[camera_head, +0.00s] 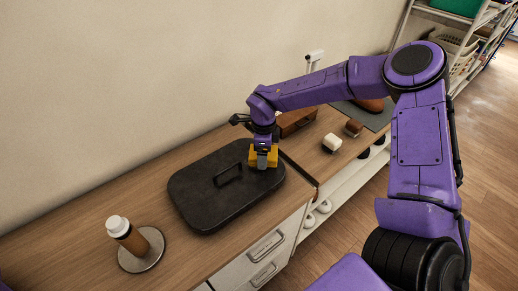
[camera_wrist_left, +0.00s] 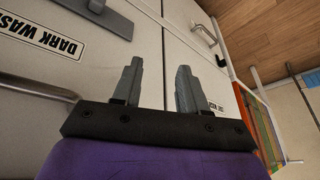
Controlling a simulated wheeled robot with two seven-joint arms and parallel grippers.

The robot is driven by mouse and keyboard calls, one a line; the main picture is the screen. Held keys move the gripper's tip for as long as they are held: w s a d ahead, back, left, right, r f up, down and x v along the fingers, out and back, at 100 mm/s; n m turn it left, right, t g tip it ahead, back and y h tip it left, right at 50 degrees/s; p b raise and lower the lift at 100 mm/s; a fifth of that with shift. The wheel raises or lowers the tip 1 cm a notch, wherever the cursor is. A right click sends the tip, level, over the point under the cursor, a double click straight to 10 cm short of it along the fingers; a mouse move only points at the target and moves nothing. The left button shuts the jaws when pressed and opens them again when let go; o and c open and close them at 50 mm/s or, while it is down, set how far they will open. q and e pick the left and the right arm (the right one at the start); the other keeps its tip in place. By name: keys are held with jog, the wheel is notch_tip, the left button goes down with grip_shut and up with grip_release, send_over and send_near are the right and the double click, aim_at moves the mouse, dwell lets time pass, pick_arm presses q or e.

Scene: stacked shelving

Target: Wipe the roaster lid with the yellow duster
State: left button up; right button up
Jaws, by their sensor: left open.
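The black roaster lid (camera_head: 205,195), with a raised handle on top, lies flat on the wooden counter. The yellow duster (camera_head: 274,155) is at the lid's far right end, appearing to touch its top. My right gripper (camera_head: 262,164) points down there, with its grey fingers closed around the duster. The fingers hide part of the duster. My left gripper (camera_wrist_left: 158,66) is open and empty in the left wrist view, in front of white cabinet fronts. It is out of sight in the head view.
A brown box (camera_head: 296,121) and small white and brown blocks lie beyond the lid. The counter's left part is clear.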

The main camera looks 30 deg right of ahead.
jog(key=shift+w, duration=0.1)
jog(key=shift+w+a+f+b, duration=0.2)
jog(key=shift+w+a+b, duration=0.2)
jog(key=shift+w+b, duration=0.05)
jog(key=shift+w+a+r, duration=0.15)
jog(key=shift+w+a, duration=0.25)
jog(key=shift+w, duration=0.15)
jog(key=shift+s+d+r+p, duration=0.15)
jog(key=shift+s+d+p, duration=0.2)
jog(key=shift+p, duration=0.25)
jog(key=shift+s+d, duration=0.4)
jog(key=shift+s, duration=0.1)
jog(key=shift+s+d+p, duration=0.15)
jog(key=shift+s+p, duration=0.2)
jog(key=shift+p, duration=0.15)
jog(key=shift+w+a+f+b, duration=0.2)
jog(key=shift+w+a+b, duration=0.15)
jog(key=shift+w, duration=0.2)
jog(key=shift+w+a+r, duration=0.2)
jog(key=shift+w+a, duration=0.45)
jog(key=shift+w, duration=0.15)
jog(key=shift+s+d+f+p, duration=0.1)
jog(key=shift+s+d+p, duration=0.4)
jog(key=shift+s, duration=0.2)
jog(key=shift+s+d+f+p, duration=0.1)
jog(key=shift+s+d+p, duration=0.35)
jog(key=shift+s, duration=0.25)
jog(key=shift+w, duration=0.15)
